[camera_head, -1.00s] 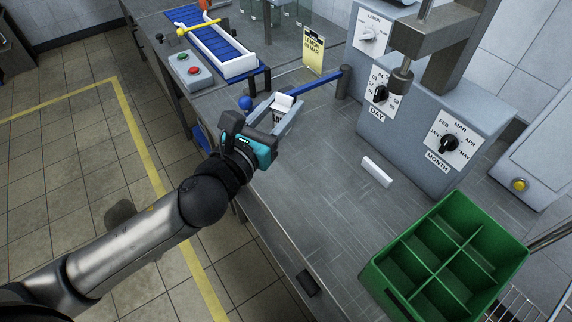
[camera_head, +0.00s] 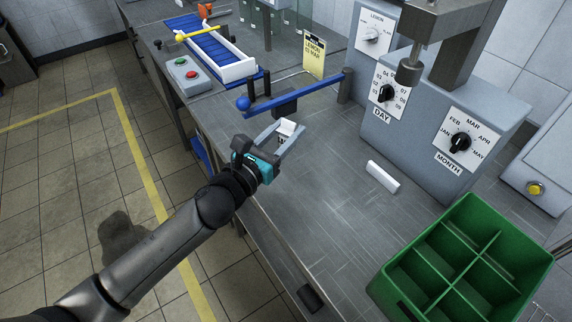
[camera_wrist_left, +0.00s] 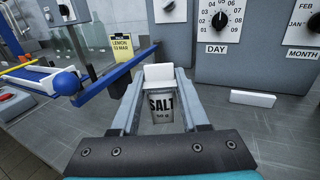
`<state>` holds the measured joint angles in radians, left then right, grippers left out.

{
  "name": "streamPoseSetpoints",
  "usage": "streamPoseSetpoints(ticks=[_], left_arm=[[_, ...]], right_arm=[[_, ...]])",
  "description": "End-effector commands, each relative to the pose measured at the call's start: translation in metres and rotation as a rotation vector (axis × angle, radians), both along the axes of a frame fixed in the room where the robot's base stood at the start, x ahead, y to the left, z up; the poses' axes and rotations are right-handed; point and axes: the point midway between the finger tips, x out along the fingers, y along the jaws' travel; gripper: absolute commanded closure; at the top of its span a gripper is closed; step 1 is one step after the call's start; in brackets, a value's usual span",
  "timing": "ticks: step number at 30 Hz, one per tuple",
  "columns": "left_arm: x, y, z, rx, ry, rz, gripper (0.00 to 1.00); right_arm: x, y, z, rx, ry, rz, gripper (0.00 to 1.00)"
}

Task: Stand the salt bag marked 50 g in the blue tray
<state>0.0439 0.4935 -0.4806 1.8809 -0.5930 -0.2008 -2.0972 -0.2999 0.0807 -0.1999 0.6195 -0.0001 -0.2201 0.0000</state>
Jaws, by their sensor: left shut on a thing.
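My left gripper (camera_head: 286,133) is shut on a small salt bag (camera_head: 287,127) with a white top. In the left wrist view the bag (camera_wrist_left: 161,107) stands between the two grey fingers, and its front reads SALT 50 g. The bag is held above the steel table, near its left edge. I cannot make out a blue tray for certain; a blue piece (camera_head: 201,151) shows low beside the table edge, mostly hidden. My right gripper is not in view.
A blue lever with a ball end (camera_head: 243,103) and a dark block (camera_head: 285,103) lie just beyond the gripper. A white bar (camera_head: 382,176) lies before the dial machine (camera_head: 440,120). A green divided crate (camera_head: 460,260) stands at lower right.

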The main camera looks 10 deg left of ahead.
Motion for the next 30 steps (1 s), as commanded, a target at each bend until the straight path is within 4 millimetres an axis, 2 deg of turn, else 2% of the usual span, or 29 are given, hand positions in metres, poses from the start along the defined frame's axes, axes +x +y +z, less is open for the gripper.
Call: streamPoseSetpoints(ticks=[1, 3, 10, 16, 24, 30], left_arm=[[0.0, 0.0, -0.014, -0.003, 0.001, 0.003, 1.0], [0.0, 0.0, -0.023, -0.003, 0.001, 0.002, 1.0], [0.0, 0.0, -0.037, -0.002, -0.001, 0.001, 1.0], [0.0, 0.0, -0.069, -0.001, 0.002, 0.001, 1.0], [0.0, 0.0, -0.071, 0.0, -0.002, 0.0, 1.0], [0.0, 0.0, -0.075, 0.0, -0.002, 0.0, 1.0]], right_arm=[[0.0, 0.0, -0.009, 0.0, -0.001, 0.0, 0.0], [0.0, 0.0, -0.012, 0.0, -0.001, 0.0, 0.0], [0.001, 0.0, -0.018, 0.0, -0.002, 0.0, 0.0], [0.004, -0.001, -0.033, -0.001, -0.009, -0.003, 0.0], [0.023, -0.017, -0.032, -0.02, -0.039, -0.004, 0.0], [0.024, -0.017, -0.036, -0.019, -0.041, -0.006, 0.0]])
